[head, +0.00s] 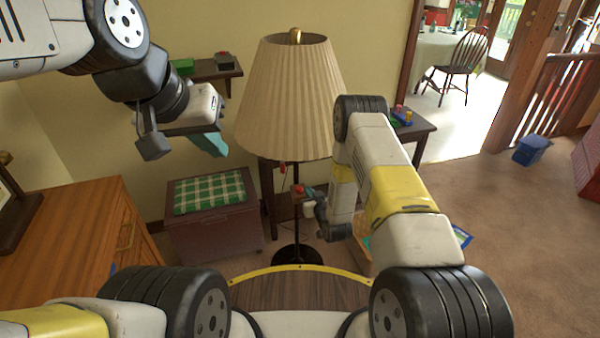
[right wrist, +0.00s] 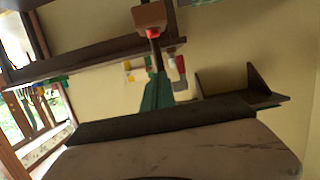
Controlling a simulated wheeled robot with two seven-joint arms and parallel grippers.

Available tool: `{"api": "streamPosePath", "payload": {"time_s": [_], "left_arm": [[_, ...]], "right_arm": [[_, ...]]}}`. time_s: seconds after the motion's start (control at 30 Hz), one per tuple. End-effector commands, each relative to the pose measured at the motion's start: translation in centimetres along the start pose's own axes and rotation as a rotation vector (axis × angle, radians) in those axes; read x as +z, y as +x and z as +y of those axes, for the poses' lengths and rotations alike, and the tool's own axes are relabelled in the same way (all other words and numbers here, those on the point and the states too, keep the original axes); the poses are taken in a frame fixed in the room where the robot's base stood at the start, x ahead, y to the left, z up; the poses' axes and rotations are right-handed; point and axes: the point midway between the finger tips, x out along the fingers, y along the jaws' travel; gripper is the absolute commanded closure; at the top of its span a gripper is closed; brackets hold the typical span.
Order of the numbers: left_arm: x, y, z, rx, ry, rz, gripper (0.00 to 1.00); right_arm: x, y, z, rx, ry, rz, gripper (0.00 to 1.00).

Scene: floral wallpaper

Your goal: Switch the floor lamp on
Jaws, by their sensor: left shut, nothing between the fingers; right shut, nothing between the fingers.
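The floor lamp (head: 290,98) stands in the middle of the head view, with a pleated beige shade, a thin dark pole and a round dark base. Its shade shows no glow. A small brown block with a red part (head: 302,191) is by the pole; a similar block (right wrist: 150,16) is just beyond my right fingertips in the right wrist view. I cannot tell whether they touch it. My right gripper (right wrist: 157,90) is shut and empty, low beside the pole, mostly hidden by my arm in the head view. My left gripper (head: 209,142) is shut and empty, raised left of the shade.
A chest with a green checked cushion (head: 209,192) stands behind left, and a wooden cabinet (head: 75,235) at the left. A wall shelf (head: 212,71) and a dark side table (head: 415,128) are behind the lamp. Open carpet (head: 500,200) lies at the right.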

Motion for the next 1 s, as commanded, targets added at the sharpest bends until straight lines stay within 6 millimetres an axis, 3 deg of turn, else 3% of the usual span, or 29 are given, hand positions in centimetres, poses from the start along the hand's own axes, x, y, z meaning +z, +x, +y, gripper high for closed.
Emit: {"api": "streamPosePath", "payload": {"time_s": [0.27, 0.7, 1.0], "left_arm": [[0.0, 0.0, 0.0, 0.0, 0.0, 0.0, 1.0], [0.0, 0.0, 0.0, 0.0, 0.0, 0.0, 1.0], [0.0, 0.0, 0.0, 0.0, 0.0, 0.0, 1.0]], "right_arm": [[-0.1, 1.2, 0.0, 0.0, -0.001, 0.002, 1.0], [0.0, 10.0, 0.0, 0.0, -0.001, 0.002, 1.0], [3.5, 10.9, 0.0, 0.0, 0.001, -0.001, 1.0]]}}
